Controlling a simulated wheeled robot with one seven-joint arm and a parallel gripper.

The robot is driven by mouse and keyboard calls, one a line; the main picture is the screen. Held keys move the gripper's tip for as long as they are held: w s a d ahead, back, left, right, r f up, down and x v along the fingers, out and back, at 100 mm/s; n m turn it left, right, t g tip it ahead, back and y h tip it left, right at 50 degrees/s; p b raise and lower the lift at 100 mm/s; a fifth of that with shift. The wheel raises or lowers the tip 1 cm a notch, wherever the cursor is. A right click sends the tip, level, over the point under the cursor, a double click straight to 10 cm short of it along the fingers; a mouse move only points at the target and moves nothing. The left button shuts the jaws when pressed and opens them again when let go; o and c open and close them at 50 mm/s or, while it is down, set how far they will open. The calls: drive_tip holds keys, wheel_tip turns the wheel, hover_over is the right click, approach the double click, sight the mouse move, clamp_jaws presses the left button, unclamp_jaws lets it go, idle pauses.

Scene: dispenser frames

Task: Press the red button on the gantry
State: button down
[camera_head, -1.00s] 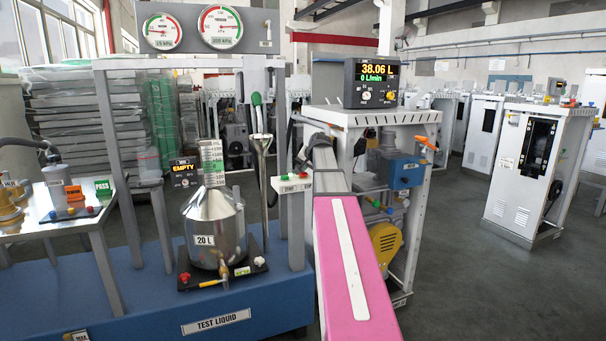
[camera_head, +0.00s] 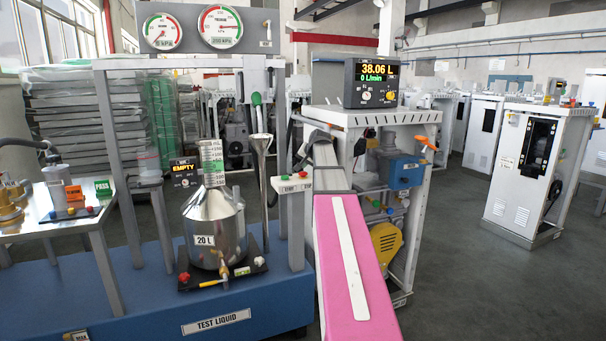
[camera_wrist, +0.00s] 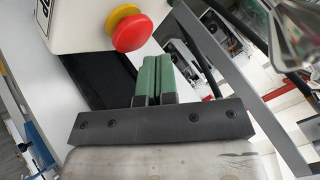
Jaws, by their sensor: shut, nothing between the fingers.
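The red button (camera_wrist: 132,33) is a round cap with a yellow collar (camera_wrist: 119,18) on a white box (camera_wrist: 85,25) in the wrist view. Part of a dark label shows on the box. My gripper (camera_wrist: 158,62) is shut and empty, its two green fingers pressed together. In the picture the fingertips are just below and right of the red cap, with a small gap between them. I cannot tell the gap in depth.
In the head view, a grey frame (camera_head: 105,130) carries two dial gauges (camera_head: 222,26). A steel 20 L vessel (camera_head: 215,225) stands on the blue base (camera_head: 150,295), beside a funnel (camera_head: 261,150). A pump cabinet (camera_head: 370,118) with a display stands behind my arm. A grey bar (camera_wrist: 225,75) slants right of my fingers.

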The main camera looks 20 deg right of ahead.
sight(304, 172)
drive_tip(key=shift+r, duration=0.15)
drive_tip(key=shift+r, duration=2.45)
